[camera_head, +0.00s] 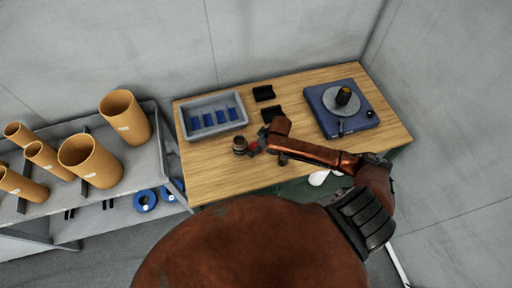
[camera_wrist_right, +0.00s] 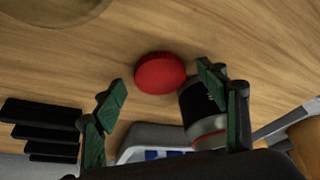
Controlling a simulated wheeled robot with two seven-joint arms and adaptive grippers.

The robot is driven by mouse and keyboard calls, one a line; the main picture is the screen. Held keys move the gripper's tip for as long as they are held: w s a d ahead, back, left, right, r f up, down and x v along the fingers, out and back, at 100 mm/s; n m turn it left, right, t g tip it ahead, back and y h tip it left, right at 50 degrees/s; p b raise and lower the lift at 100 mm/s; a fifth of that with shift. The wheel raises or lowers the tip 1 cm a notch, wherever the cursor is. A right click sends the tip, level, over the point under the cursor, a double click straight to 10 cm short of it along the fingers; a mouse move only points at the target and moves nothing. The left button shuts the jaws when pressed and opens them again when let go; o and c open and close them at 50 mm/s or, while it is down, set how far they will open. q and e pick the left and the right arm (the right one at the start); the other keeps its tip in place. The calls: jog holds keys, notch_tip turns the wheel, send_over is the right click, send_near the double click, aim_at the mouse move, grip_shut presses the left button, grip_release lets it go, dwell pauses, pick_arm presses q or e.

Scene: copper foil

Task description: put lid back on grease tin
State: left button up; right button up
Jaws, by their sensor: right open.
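The red lid (camera_wrist_right: 160,73) lies on the wooden table between the spread fingers of my right gripper (camera_wrist_right: 161,84) in the right wrist view. The fingers appear apart from it. The lid shows as a small red patch in the head view (camera_head: 254,146). The grease tin (camera_head: 240,146) stands beside the lid, to its left, as a small dark cylinder. In the wrist view the tin (camera_wrist_right: 194,100), dark with a pale and red band, is partly hidden behind the right finger. My right gripper is open and empty. My left gripper is out of view.
A grey tray with blue dividers (camera_head: 213,116) stands behind the tin on the table. Black blocks (camera_head: 264,93) lie at the back middle. A blue turntable-like device (camera_head: 342,108) stands at the right. A shelf with tan tubes (camera_head: 90,160) is at the left.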

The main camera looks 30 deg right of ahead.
jog(key=shift+c, duration=0.5)
jog(key=c, duration=0.7)
jog(key=shift+r, duration=0.15)
notch_tip(320, 180, up, 18)
jog(key=shift+b, duration=0.3)
